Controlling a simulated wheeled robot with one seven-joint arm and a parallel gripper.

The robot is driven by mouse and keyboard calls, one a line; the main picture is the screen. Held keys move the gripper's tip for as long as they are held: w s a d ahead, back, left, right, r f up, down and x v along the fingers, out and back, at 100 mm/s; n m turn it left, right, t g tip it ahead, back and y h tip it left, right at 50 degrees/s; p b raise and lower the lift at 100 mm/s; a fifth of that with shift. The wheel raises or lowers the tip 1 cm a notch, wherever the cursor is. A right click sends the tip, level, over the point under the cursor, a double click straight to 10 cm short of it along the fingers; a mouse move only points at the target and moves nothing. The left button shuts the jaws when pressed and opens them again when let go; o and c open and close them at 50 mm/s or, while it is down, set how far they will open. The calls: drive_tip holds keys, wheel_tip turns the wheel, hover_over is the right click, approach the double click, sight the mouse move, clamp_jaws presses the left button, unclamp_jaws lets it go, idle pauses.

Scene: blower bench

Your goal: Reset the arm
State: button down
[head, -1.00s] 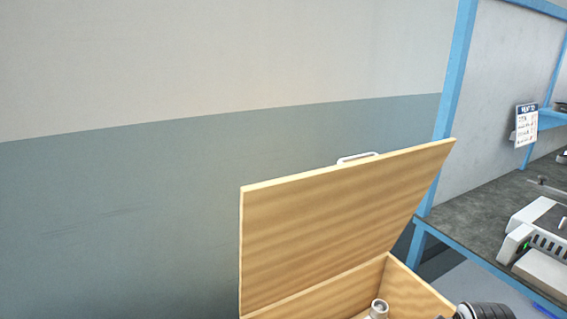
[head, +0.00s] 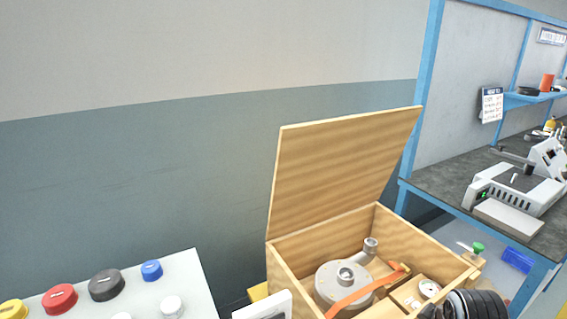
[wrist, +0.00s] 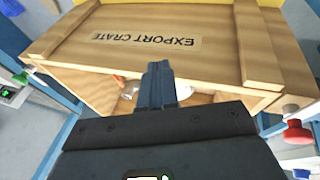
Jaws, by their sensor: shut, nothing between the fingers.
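My gripper (wrist: 158,72) shows in the wrist view with its dark fingers together and nothing between them. They overlap the picture of a wooden panel labelled "EXPORT CRATE" (wrist: 150,42), which appears upside down. Whether they touch it I cannot tell. In the head view the wooden crate (head: 283,284) stands with its lid (head: 345,165) raised. A grey round blower housing (head: 330,283) with an orange strap (head: 352,301) across it lies inside. My fingertips are not visible in the head view.
A white panel with coloured round knobs (head: 105,285) is at lower left. A blue-framed bench (head: 455,180) with white equipment (head: 515,187) is at right. A green knob (head: 478,247) sits by the crate's right corner. The wall fills the back.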

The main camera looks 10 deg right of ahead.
drive_tip(key=s+a+f+m+t, duration=0.1)
drive_tip(key=s+a+t, duration=0.25)
drive_tip(key=s, duration=0.65)
drive_tip(key=s+a+f+m+t, duration=0.15)
drive_tip(key=s+a, duration=0.35)
drive_tip(key=s, duration=0.5)
drive_tip(key=s+a+r+m+t+y, duration=0.1)
drive_tip(key=s+a+r+t, duration=0.1)
drive_tip(key=s+r, duration=0.6)
drive_tip(key=s+a+r+m+t, duration=0.2)
drive_tip(key=s+r+t, duration=0.1)
drive_tip(key=s+r, duration=0.5)
wheel_tip(320, 180, up, 3)
drive_tip(key=shift+s+a+f+t+y, duration=0.1)
drive_tip(key=shift+s+a+t+y, duration=0.2)
drive_tip(key=shift+s+a+y, duration=0.1)
idle(0.4)
